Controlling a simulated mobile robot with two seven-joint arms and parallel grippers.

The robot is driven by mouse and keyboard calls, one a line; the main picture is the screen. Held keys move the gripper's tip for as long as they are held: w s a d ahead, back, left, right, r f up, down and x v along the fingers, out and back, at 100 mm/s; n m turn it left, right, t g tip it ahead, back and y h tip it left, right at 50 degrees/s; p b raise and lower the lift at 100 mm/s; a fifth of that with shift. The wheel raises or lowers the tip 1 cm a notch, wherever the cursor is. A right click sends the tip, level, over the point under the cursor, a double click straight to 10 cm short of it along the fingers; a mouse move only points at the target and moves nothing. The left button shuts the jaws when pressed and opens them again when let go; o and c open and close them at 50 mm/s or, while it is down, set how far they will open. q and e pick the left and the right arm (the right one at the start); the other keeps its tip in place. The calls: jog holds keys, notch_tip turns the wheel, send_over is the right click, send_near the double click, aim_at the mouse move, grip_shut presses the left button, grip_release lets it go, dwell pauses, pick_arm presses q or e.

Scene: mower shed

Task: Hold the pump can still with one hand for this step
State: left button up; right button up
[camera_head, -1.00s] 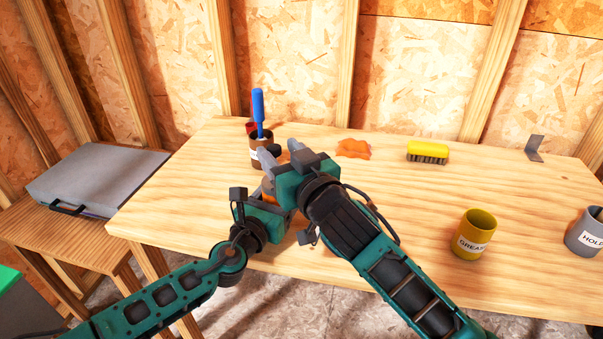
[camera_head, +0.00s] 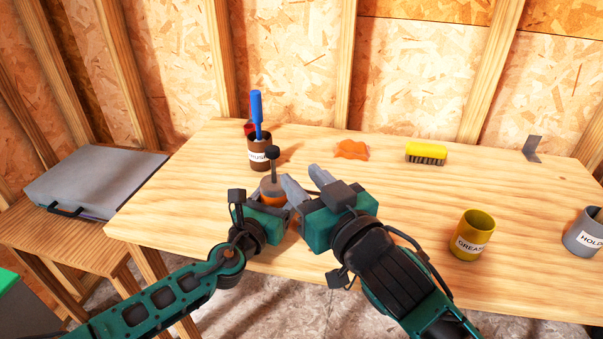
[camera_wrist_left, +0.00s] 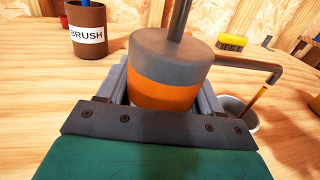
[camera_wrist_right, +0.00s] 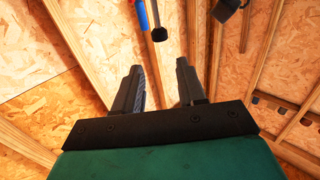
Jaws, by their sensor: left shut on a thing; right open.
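The pump can (camera_head: 271,190) is orange with a grey top and stands upright near the workbench's front left. Its rod rises to a dark knob (camera_head: 272,152); a grey spout (camera_wrist_left: 262,66) reaches right in the left wrist view. My left gripper (camera_wrist_left: 160,90) is shut around the can's sides, one finger on each side. My right gripper (camera_head: 304,178) is open and empty just right of the can, apart from the knob. The right wrist view shows bare space between its fingers (camera_wrist_right: 158,68).
A brown brush cup (camera_head: 260,154) with a blue-handled tool stands behind the can. A pale cup (camera_wrist_left: 242,112) is below the spout. An orange rag (camera_head: 351,150), yellow brush (camera_head: 426,153), grease cup (camera_head: 472,235) and grey cup (camera_head: 584,235) are to the right. The bench's middle is clear.

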jog(key=w+r+n, duration=0.1)
jog(key=w, duration=0.2)
jog(key=w+r+n+h, duration=0.1)
jog(key=w, duration=0.2)
jog(key=w+r+n+h, duration=0.1)
jog(key=w+n, duration=0.1)
jog(key=w, duration=0.1)
jog(key=shift+w+d+r, duration=0.1)
jog(key=shift+d+r, duration=0.15)
jog(key=shift+r, duration=0.1)
grip_shut()
jog(key=n+g+h, duration=0.2)
jog(key=n+g, duration=0.3)
jog(key=g, duration=1)
send_near(272, 149)
jog(key=x, duration=0.6)
jog(key=shift+w+a+f, duration=0.1)
jog(key=shift+f, duration=0.15)
